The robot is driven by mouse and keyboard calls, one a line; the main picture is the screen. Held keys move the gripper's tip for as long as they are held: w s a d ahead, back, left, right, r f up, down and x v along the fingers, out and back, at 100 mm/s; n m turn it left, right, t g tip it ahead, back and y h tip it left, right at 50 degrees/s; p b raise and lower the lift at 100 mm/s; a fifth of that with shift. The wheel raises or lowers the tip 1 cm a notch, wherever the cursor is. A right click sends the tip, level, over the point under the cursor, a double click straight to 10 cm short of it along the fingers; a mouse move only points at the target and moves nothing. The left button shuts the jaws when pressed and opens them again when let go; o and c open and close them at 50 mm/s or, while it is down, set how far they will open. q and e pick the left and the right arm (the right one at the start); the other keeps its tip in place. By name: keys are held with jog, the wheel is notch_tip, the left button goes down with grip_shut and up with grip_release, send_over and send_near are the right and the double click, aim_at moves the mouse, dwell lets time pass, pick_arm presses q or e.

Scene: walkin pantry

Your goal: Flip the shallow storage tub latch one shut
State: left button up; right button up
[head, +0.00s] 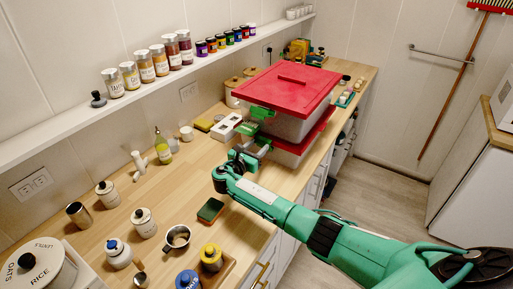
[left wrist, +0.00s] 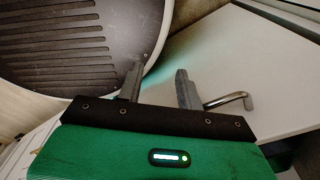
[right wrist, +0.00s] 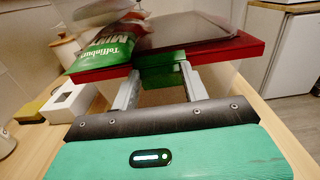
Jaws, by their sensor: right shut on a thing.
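My right gripper (head: 252,142) reaches in beside that side. In the right wrist view its grey fingers (right wrist: 158,88) stand on either side of a green latch piece (right wrist: 163,62) under a red lid edge and are shut on it. The latch's exact angle is hard to see. My left gripper (left wrist: 158,84) is open and empty.
A white box (head: 225,127) and yellow sponge (head: 203,124) lie left of the tubs. Canisters, a mug (head: 177,238) and bottles fill the near counter. A spice shelf (head: 150,85) runs along the wall.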

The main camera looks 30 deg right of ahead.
aim_at(263, 138)
jog(key=shift+r+p, duration=0.2)
jog(key=shift+p, duration=0.1)
jog(key=y+p, duration=0.1)
jog(key=p, duration=0.2)
jog(key=d+r+g+y+p, duration=0.1)
jog(key=p, duration=0.1)
jog(key=w+r+g+y+p, duration=0.1)
jog(key=p, duration=0.2)
jog(key=shift+d+p, duration=0.25)
jog(key=shift+p, duration=0.1)
jog(key=shift+w+d+f+y+p, duration=0.1)
jog(key=shift+d+f+y+p, duration=0.05)
jog(key=shift+y+p, duration=0.4)
jog(key=o, duration=1)
